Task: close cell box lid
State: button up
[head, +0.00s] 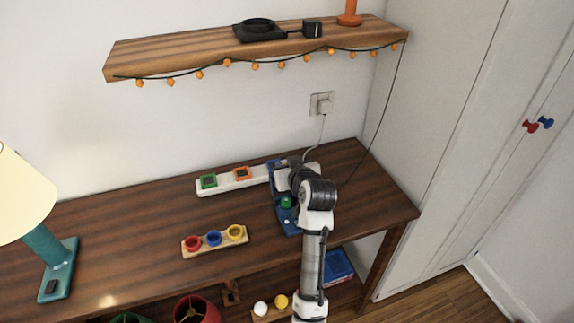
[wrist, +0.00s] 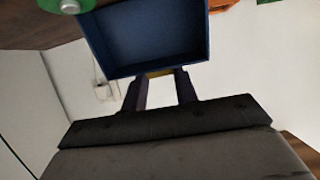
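The blue cell box (head: 284,218) sits on the dark wooden table, partly covered by my arm in the head view. A green round piece (head: 286,202) shows at it. A blue panel, apparently the raised lid (head: 274,180), stands behind my wrist. In the wrist view a hollow blue tray-like part, apparently the lid (wrist: 150,42), fills the upper middle. My gripper (wrist: 160,84) has its fingers apart, with the tips close to that part's near edge. A yellow strip (wrist: 160,72) shows between the tips. I cannot tell whether they touch it.
A white power strip (head: 230,182) with green and orange sockets lies left of the box. A tray (head: 214,247) with red, blue and yellow cups stands front left. A teal lamp (head: 50,255) is far left. A shelf (head: 180,57) with string lights hangs above. A cabinet stands right.

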grip_shut()
jog(key=shift+s+d+f+b, duration=0.1)
jog(key=shift+f+b, duration=0.1)
jog(key=shift+b, duration=0.4)
jog(key=b, duration=0.1)
jog(key=t+b, duration=0.1)
jog(key=shift+s+d+f+b, duration=0.1)
jog(key=shift+s+b, duration=0.2)
jog(key=shift+s, duration=0.05)
jog(key=shift+s+d+r+t+y+b, duration=0.1)
jog(key=shift+s+r+t+y+b, duration=0.35)
jog(key=shift+b, duration=0.8)
jog(key=shift+s+d+f+t+b, duration=0.1)
jog(key=shift+s+t+b, duration=0.2)
jog(key=shift+t+b, duration=0.7)
jog(key=shift+s+d+r+t+y+b, duration=0.1)
jog(key=shift+s+r+t+y+b, duration=0.2)
jog(key=shift+b, duration=1.15)
